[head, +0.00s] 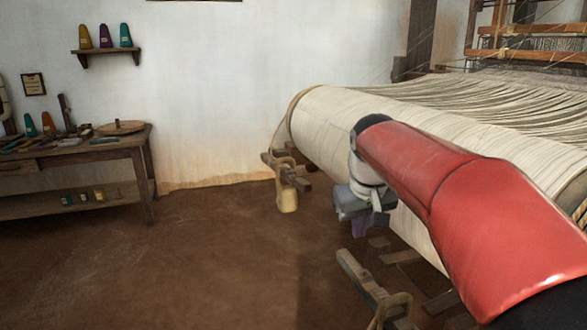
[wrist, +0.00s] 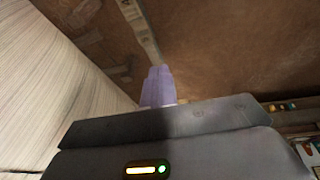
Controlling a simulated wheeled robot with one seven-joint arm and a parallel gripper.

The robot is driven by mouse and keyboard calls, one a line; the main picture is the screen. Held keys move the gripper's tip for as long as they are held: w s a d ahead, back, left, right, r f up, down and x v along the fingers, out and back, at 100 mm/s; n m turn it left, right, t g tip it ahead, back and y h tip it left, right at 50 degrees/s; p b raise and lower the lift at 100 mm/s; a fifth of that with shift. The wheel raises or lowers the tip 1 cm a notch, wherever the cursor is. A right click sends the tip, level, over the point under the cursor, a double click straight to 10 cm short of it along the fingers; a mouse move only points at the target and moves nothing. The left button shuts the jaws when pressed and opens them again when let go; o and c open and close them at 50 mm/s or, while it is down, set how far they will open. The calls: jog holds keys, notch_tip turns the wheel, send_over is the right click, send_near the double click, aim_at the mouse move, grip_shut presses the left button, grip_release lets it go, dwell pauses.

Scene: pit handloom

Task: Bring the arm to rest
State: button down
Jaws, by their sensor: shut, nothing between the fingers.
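My red arm reaches from the lower right of the head view across the front of the loom. It ends in a grey wrist that points down. My gripper (head: 361,226) hangs below that wrist, beside the cream warp beam (head: 335,118), and is mostly hidden behind the wrist housing. In the wrist view the purple fingers of my gripper (wrist: 158,86) are together with nothing between them. I cannot tell from these views whether the gripper is clear of the beam by much.
The loom's warp threads (head: 470,95) stretch to the back right. A wooden piece (head: 362,285) stands low in front. A workbench (head: 110,150) is at the left wall. The brown floor (head: 210,250) between is clear.

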jog(key=s+f+m+t, duration=0.1)
jog(key=s+f, duration=0.4)
jog(key=s, duration=0.6)
jog(key=s+f+m+t, duration=0.1)
jog(key=s+f, duration=0.4)
jog(key=s, duration=0.7)
jog(key=shift+s+d+f, duration=0.2)
jog(key=shift+s+d, duration=0.05)
jog(key=shift+d, duration=0.1)
jog(key=shift+w, duration=0.15)
